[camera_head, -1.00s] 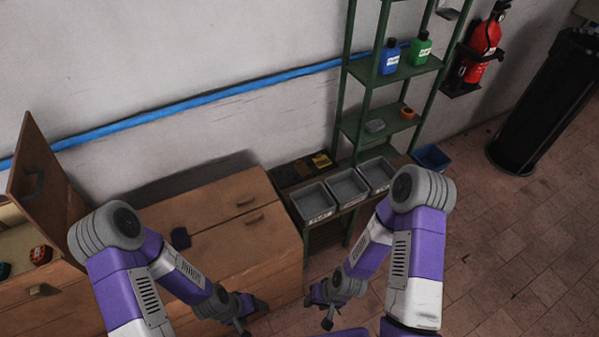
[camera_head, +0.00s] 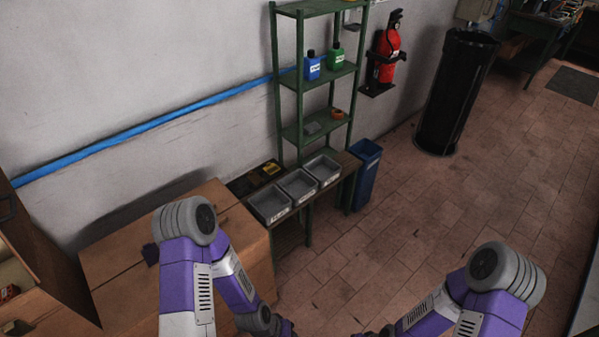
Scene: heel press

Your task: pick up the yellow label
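A small yellow patch (camera_head: 269,169), which may be the yellow label, lies at the back of the low bench (camera_head: 344,162), behind the grey trays. It is too small to read. My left gripper (camera_head: 286,329) is at the bottom edge, in front of the cardboard-brown cabinet and well short of the yellow patch. My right gripper (camera_head: 377,332) is also at the bottom edge, over the floor. Both are cut off or dark, and their fingers cannot be made out.
Three grey trays (camera_head: 270,205) with white tags stand on the bench front. A green shelf (camera_head: 300,80) rises behind, holding a blue bottle (camera_head: 312,66) and a green bottle (camera_head: 336,57). A brown cabinet (camera_head: 120,262) stands left. A blue bin (camera_head: 364,178) stands right; tiled floor is open beyond.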

